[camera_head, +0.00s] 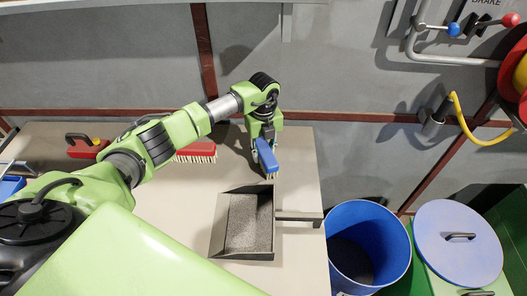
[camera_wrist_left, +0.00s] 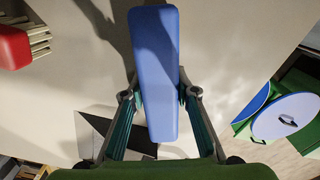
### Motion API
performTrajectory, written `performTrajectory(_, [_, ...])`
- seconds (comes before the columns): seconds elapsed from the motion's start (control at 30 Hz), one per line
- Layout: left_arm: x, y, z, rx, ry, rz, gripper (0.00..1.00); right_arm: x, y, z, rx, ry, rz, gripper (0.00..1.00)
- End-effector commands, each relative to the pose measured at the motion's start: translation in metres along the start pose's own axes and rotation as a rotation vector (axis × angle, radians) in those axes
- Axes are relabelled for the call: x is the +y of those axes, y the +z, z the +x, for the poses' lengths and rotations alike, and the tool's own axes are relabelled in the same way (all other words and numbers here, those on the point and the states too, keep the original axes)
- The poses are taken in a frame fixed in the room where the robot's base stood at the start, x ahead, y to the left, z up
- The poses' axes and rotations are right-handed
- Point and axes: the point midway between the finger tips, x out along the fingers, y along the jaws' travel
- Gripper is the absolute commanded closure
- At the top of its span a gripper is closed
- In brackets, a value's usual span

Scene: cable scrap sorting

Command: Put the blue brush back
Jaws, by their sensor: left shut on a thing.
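The blue brush (camera_head: 266,156) is in my left gripper (camera_head: 262,143), above the back right part of the table, with its pale bristles facing down. In the left wrist view the brush's blue back (camera_wrist_left: 155,65) runs lengthwise between the two fingers of my left gripper (camera_wrist_left: 157,100), which is shut on it. I cannot tell whether the bristles touch the table. My right gripper is not in view.
A dustpan (camera_head: 246,225) full of grey grains lies on the table (camera_head: 170,215), just in front of the brush. A red brush (camera_head: 197,152) and a red-and-black tool (camera_head: 85,146) lie at the back left. A blue bin (camera_head: 367,243) and a lidded bin (camera_head: 458,242) stand right of the table.

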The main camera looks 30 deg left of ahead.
Motion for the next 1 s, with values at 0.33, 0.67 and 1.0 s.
performTrajectory(0.33, [0.000, 0.000, 0.002, 0.000, 0.000, 0.000, 0.55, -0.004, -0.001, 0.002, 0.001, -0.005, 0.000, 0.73])
performTrajectory(0.67, [-0.001, 0.001, -0.011, -0.002, -0.004, 0.001, 0.55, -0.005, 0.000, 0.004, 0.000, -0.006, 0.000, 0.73])
performTrajectory(1.0, [-0.001, 0.001, -0.081, -0.004, -0.004, 0.001, 0.55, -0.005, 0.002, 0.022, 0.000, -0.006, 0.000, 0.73])
